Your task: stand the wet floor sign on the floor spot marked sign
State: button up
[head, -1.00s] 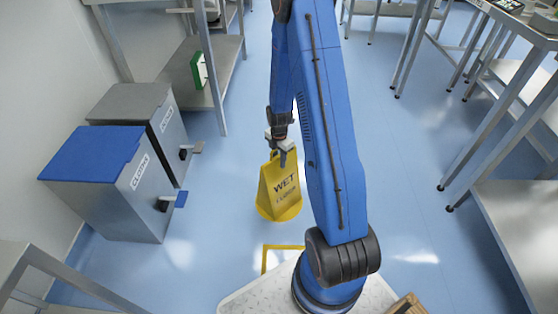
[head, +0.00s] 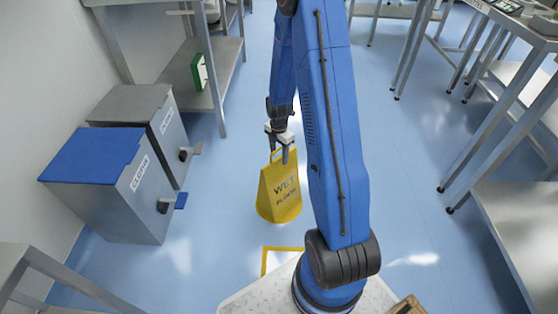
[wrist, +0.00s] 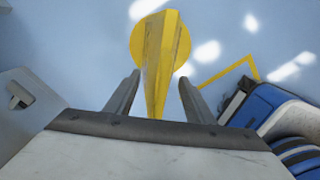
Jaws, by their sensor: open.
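The yellow wet floor sign (head: 279,198) stands upright on the floor on a round yellow base, its lettering facing me. A yellow square outline (head: 266,262) on the floor, probably the sign spot, lies nearer to my base and apart from the sign. It is partly hidden by my base, and no label on it shows. My gripper (head: 279,155) is open at the sign's top handle. In the wrist view my fingers (wrist: 158,95) lie on either side of the sign (wrist: 160,50), with gaps between them and it. A corner of the outline (wrist: 240,70) also shows there.
Two bins, one with a blue lid (head: 93,155) and one with a grey lid (head: 132,103), stand at the left with pedals sticking out. A metal shelf (head: 205,90) is behind them. Steel tables (head: 520,210) line the right. The floor around the sign is clear.

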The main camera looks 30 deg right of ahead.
notch_tip(320, 180, up, 7)
jog(key=shift+r, duration=0.2)
jog(key=s+a+r+m+t, duration=0.1)
jog(key=s+a+r+m, duration=0.25)
jog(key=r, duration=0.35)
jog(key=s+a+r+m+t, duration=0.1)
jog(key=s+a+r+m, duration=0.25)
jog(key=r, duration=0.45)
jog(key=s+a+r+m, duration=0.3)
jog(key=s+r, duration=0.1)
jog(key=r, duration=0.3)
jog(key=s+a+r+m+t, duration=0.1)
jog(key=s+a+r+m, duration=0.1)
jog(key=s, duration=0.4)
jog(key=s+a+r+m+t, duration=0.1)
jog(key=s+a+r+m, duration=0.1)
jog(key=s+r+m, duration=0.2)
jog(key=s+a+r+m, duration=0.1)
jog(key=s+m, duration=0.3)
jog(key=s, duration=0.5)
jog(key=shift+s+a+r+t, duration=0.15)
jog(key=shift+a+r+t, duration=0.25)
jog(key=shift+r, duration=0.5)
